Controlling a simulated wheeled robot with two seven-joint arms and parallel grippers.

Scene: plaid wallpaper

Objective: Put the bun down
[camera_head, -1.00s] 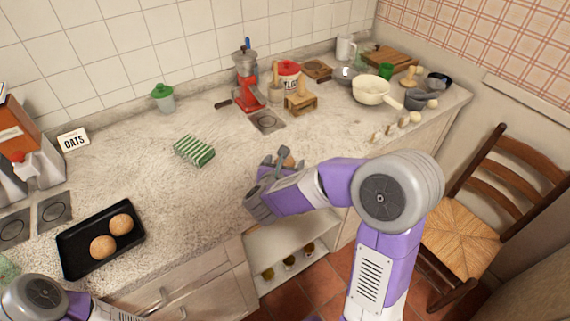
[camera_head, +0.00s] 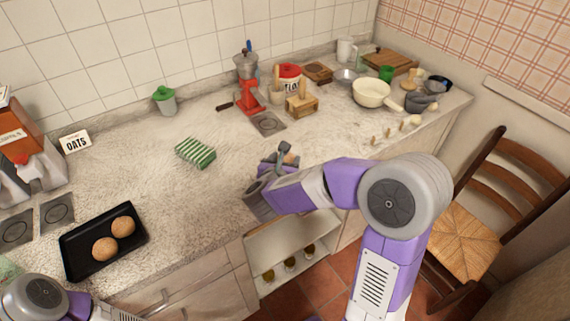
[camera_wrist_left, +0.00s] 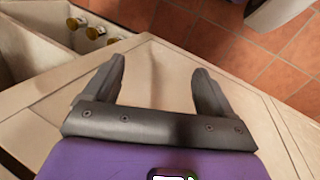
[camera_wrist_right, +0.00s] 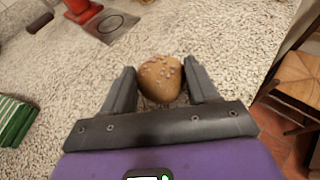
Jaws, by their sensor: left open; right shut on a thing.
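My right gripper (camera_wrist_right: 160,88) is shut on a seeded brown bun (camera_wrist_right: 160,76), which sits between its fingers over the speckled countertop (camera_wrist_right: 215,40). In the head view the held bun (camera_head: 290,158) is mostly hidden behind the gripper (camera_head: 277,160), near the counter's front edge. I cannot tell whether the bun touches the counter. Two other buns (camera_head: 123,227) (camera_head: 105,248) lie on a black tray (camera_head: 75,238) at the left. My left gripper (camera_wrist_left: 158,75) is open and empty, facing the pale cabinet fronts; its fingers are out of the head view.
A green striped cloth (camera_head: 195,152) lies mid-counter, left of the right gripper. A red grinder (camera_head: 248,88), wooden block (camera_head: 301,105) and cream pan (camera_head: 371,93) stand toward the back right. Counter between the tray and cloth is clear. A chair (camera_head: 468,230) stands at right.

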